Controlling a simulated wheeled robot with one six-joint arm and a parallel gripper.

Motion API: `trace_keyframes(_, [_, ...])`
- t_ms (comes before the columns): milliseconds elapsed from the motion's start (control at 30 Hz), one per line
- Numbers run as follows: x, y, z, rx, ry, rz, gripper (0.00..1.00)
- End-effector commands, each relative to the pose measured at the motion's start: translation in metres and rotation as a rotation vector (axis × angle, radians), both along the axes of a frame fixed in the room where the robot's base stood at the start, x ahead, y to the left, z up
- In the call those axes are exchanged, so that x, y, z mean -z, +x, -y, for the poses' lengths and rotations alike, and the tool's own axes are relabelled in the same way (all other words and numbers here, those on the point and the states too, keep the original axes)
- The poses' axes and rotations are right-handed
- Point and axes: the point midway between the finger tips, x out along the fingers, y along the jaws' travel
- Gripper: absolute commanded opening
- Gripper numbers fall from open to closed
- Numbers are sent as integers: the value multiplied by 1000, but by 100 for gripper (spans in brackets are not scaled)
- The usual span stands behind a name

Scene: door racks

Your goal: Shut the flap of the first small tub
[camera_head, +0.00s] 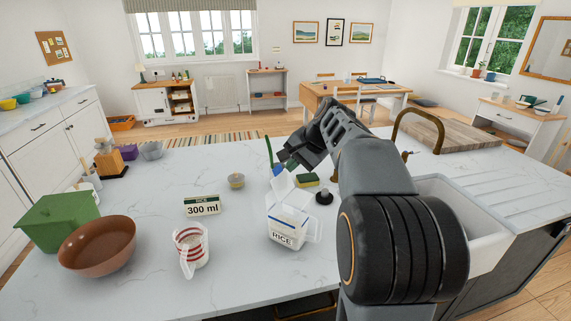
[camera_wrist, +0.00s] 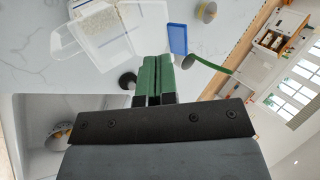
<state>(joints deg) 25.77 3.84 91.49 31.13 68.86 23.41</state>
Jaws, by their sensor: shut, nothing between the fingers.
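The small clear tub (camera_head: 286,229) labelled RICE stands upright on the counter, with white rice inside. Its pale flap (camera_head: 284,190) stands raised at the back, so the top is open. In the wrist view the tub (camera_wrist: 108,44) is at the upper left, partly cut off by the frame's top. My gripper (camera_head: 286,160) is above and beyond the tub in the head view, apart from it. Its green fingers (camera_wrist: 153,58) are closed together and empty in the wrist view.
The sink (camera_head: 490,245) is right.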

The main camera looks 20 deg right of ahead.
Motion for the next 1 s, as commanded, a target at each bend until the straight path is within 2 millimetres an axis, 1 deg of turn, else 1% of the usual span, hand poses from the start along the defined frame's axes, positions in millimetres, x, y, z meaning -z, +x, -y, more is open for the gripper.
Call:
trace_keyframes(33, [0, 6, -4, -2, 0, 0, 0])
trace_keyframes(200, [7, 18, -11, 0, -1, 1, 0])
trace_keyframes(400, [11, 24, -15, 2, -2, 2, 0])
trace_keyframes(700, [12, 24, -15, 2, -2, 2, 0])
trace_keyframes(733, [12, 24, -10, 3, -1, 1, 0])
trace_keyframes(833, [11, 24, -15, 0, -4, -2, 0])
trace_keyframes(1000, [10, 17, -15, 7, -28, -37, 0])
